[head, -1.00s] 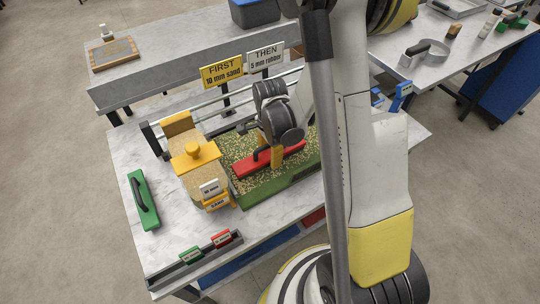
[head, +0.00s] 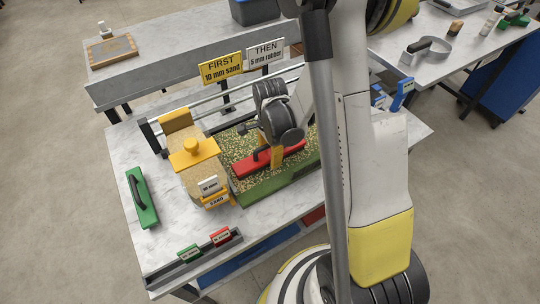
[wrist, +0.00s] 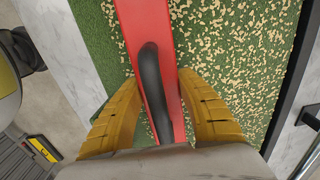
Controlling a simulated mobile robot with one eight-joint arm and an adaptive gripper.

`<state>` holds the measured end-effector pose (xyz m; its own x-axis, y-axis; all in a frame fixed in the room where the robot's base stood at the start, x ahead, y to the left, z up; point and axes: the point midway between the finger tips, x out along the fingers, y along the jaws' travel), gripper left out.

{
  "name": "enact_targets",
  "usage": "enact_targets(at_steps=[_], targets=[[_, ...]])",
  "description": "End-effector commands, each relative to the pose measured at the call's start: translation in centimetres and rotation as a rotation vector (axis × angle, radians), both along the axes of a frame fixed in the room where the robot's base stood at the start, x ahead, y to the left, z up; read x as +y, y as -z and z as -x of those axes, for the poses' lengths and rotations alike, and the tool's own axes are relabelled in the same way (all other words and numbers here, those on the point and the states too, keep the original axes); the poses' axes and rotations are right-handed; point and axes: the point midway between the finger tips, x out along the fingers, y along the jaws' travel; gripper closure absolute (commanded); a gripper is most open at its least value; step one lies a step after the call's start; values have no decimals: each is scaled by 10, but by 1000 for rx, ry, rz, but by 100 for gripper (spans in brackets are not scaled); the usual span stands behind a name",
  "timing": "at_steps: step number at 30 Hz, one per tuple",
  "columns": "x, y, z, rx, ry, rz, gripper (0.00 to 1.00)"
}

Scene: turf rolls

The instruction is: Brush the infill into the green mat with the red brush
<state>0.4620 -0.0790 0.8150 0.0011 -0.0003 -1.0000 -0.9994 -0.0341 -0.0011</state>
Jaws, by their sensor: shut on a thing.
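The red brush (head: 255,165) lies across the green mat, and its black handle (wrist: 152,85) is between my gripper's yellow fingers. My gripper (wrist: 165,110) is shut on the red brush by this handle; in the head view its finger (head: 277,157) shows at the brush. The green mat (head: 285,185) has a plain green front edge, with pale infill (head: 240,148) scattered over its top. In the wrist view the infill (wrist: 240,50) is dense right of the brush, while the mat left of it (wrist: 95,45) is mostly bare green. The brush's underside is hidden.
A green tool with a black handle (head: 142,198) lies at the table's left. A rack with green and red tags (head: 205,250) is at the front. Signs (head: 221,70) stand behind. My arm hides the mat's right part.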

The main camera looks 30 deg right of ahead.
Motion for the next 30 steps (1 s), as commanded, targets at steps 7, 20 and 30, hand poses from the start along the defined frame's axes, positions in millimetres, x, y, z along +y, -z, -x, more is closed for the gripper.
enact_targets(at_steps=[7, 20, 30], targets=[[0, 4, 0, 0, 0, 0, 97], [0, 11, 0, 0, 0, 0, 97], [0, 12, 0, 0, 0, 0, 97]])
